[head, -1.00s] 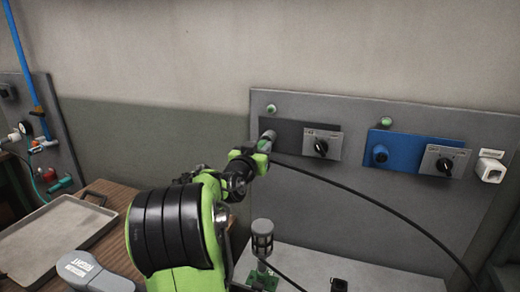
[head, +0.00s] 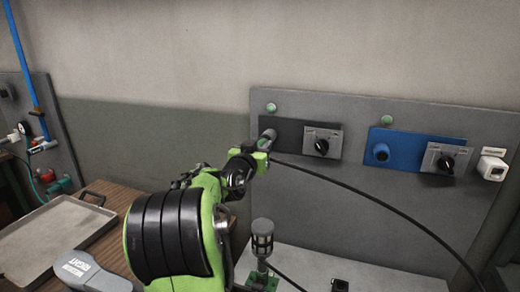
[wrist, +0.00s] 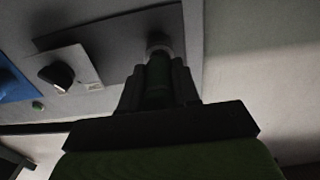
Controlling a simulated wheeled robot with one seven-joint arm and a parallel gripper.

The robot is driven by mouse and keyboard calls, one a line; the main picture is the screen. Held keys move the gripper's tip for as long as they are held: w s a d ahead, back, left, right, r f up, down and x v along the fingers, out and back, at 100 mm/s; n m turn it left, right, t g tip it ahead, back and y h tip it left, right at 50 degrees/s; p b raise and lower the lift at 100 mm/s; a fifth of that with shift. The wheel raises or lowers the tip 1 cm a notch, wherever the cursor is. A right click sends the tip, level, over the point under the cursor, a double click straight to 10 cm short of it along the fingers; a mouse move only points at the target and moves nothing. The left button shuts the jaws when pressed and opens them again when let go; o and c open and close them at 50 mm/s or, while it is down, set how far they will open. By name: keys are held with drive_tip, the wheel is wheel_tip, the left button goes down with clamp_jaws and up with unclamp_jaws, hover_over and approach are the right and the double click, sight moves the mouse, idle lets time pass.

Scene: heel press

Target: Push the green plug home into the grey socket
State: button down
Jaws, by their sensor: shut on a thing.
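The green plug (wrist: 158,82) is dark in the wrist view and sits between the two fingers of my gripper (wrist: 158,88). My gripper is shut on it. The plug's front end meets the round grey socket (wrist: 159,47) on the dark plate, roughly in line with it. I cannot tell how deep the plug sits. In the head view, my gripper (head: 258,154) is at the left end of that plate, with the grey socket (head: 269,134) just beyond it. The fingers hide most of the plug there.
The dark plate has a grey switch box with a black knob (head: 321,146). A blue plate (head: 400,146) with a blue round fitting and another knob is to the right. A black cable (head: 370,200) arcs across the panel. A grey post (head: 262,238) stands below my gripper.

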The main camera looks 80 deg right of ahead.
drive_tip(key=shift+d, duration=0.7)
drive_tip(key=c, duration=0.7)
unclamp_jaws()
drive_tip(key=shift+s+d, duration=0.1)
drive_tip(key=shift+d, duration=0.05)
drive_tip(key=shift+c, duration=0.2)
drive_tip(key=w+a+b, duration=0.1)
drive_tip(key=a+b, duration=0.1)
drive_tip(key=a, duration=1.3)
drive_tip(key=shift+w+a+b, duration=0.25)
drive_tip(key=shift+a+b, duration=0.05)
drive_tip(key=shift+a, duration=0.1)
